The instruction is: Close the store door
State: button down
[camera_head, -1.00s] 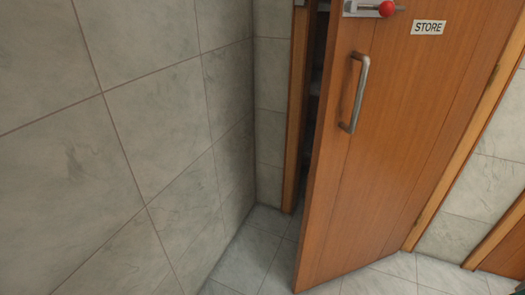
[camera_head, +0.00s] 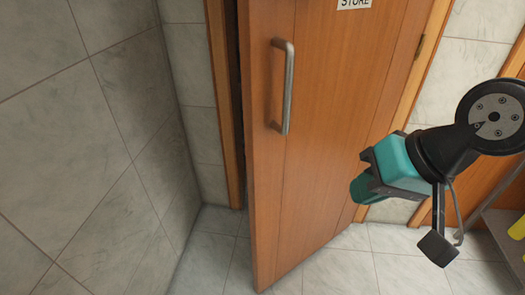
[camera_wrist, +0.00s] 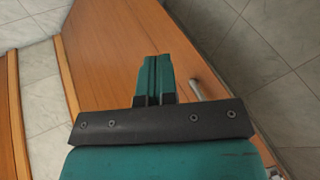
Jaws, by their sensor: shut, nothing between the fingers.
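The store door (camera_head: 325,130) is brown wood and stands ajar. Its free left edge is swung out towards me, with a narrow dark gap beside the door frame (camera_head: 222,100). A metal bar handle (camera_head: 287,85) is upright near that edge. The STORE sign (camera_head: 354,3) is cut off at the top. My gripper (camera_head: 366,188) is shut and empty, in front of the door's lower right part; I cannot tell whether it touches. In the wrist view, the shut fingers (camera_wrist: 155,75) point at the door (camera_wrist: 120,60), with the handle (camera_wrist: 195,89) partly hidden to their right.
A grey tiled wall (camera_head: 90,150) stands close at the left. The pale tiled floor (camera_head: 340,270) is clear in front of the door. At the right edge is a grey rack or tray (camera_head: 505,240) with yellow items (camera_head: 518,228) by more brown wood.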

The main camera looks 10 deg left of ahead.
jog(key=w+a+f+m+t+y, duration=0.1)
jog(key=w+a+f+m+t, duration=0.45)
jog(key=w+f+m, duration=0.3)
jog(key=m+t+y+p, duration=0.2)
jog(key=m+t+y, duration=0.1)
jog(key=t+y, duration=0.2)
send_near(255, 152)
jog(key=x, duration=0.6)
jog(key=shift+w+a+r, duration=0.1)
jog(key=shift+w+a, duration=0.4)
jog(key=shift+w, duration=0.1)
